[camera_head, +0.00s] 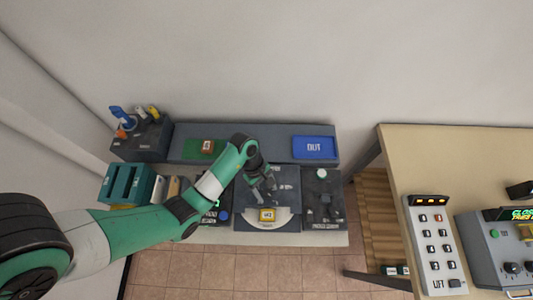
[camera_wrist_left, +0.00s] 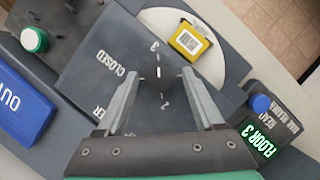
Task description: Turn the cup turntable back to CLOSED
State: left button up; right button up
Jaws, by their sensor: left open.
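The cup turntable shows as a light grey disc (camera_head: 284,219), partly under a dark panel; in the left wrist view part of its disc (camera_wrist_left: 212,62) shows past the panel edge. A dark round knob (camera_wrist_left: 158,82) with a white mark sits on the panel, among the printed words CLOSED (camera_wrist_left: 103,66), 3 and 2. A yellow box with a white label (camera_head: 267,215) rests on the exposed disc, also seen in the left wrist view (camera_wrist_left: 189,40). My left gripper (camera_head: 268,195) is open, its fingertips (camera_wrist_left: 159,74) on either side of the knob; contact is unclear. My right gripper is out of view.
A blue OUT tray (camera_head: 315,147) and a green pad with a small brown block (camera_head: 207,146) lie at the back. A reader showing FLOOR 3 (camera_wrist_left: 262,138) stands beside the panel. A desk (camera_head: 450,155) stands further right.

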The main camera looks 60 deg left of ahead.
pick_arm(q)
grip_shut()
dwell(0.3)
dwell(1.1)
